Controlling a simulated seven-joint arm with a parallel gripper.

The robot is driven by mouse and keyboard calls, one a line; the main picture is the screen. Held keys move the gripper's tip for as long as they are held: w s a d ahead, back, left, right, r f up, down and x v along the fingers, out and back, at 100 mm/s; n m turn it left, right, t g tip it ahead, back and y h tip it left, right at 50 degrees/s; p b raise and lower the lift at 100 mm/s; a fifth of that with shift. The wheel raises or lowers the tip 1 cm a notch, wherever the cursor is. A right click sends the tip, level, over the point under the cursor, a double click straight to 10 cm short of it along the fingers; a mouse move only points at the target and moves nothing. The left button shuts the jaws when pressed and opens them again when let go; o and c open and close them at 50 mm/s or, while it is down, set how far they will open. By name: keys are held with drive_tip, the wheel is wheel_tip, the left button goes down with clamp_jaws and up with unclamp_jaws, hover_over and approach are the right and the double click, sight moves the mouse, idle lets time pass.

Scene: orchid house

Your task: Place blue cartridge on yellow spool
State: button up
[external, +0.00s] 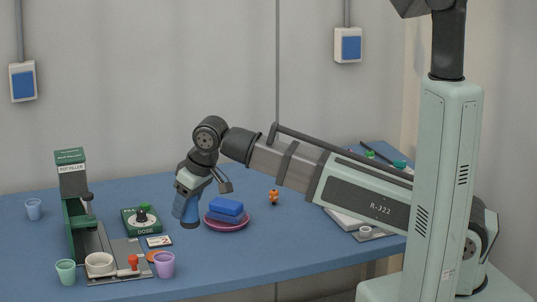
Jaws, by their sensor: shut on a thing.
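My gripper (187,196) points down over the table, left of the plate. It is shut on an upright blue piece with a dark lower end, which I take to be the blue cartridge (191,212). The jaws cover its upper part. I cannot tell whether its lower end touches the table. I cannot make out a yellow spool in this view.
A magenta plate (229,227) with blue blocks (226,207) stands just right of my gripper. A small orange figure (273,197) stands farther right.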

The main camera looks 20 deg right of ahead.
drive_tip(key=w+d+m, duration=0.1)
drive_tip(key=w+d, duration=0.2)
drive_tip(key=w, duration=0.1)
drive_tip(key=w+d, duration=0.3)
drive_tip(key=w, duration=0.1)
drive_tip(key=w+d+m+h, duration=0.1)
drive_tip(key=w+d, duration=0.2)
drive_tip(key=w, duration=0.2)
drive_tip(key=shift+d+m, duration=0.25)
drive_tip(key=shift+m, duration=0.05)
drive_tip(key=w+d+r+m, duration=0.1)
drive_tip(key=w+d, duration=0.2)
drive_tip(key=w, duration=0.5)
drive_tip(key=w+d+m, duration=0.1)
drive_tip(key=w+d, duration=0.2)
drive_tip(key=w, duration=0.5)
drive_tip(key=w+a+r+n, duration=0.2)
drive_tip(key=w+a+n, duration=0.1)
drive_tip(key=w, duration=1)
drive_tip(key=shift+a+f+n+y, duration=0.25)
drive_tip(key=shift+f+n, duration=0.35)
drive_tip(key=shift+f, duration=1.8)
drive_tip(key=shift+f+n+y, duration=0.35)
drive_tip(key=shift+f+n, duration=0.25)
drive_tip(key=shift+f, duration=1.8)
drive_tip(key=o, duration=1)
drive_tip(key=shift+f, duration=0.1)
drive_tip(key=shift+o, duration=0.2)
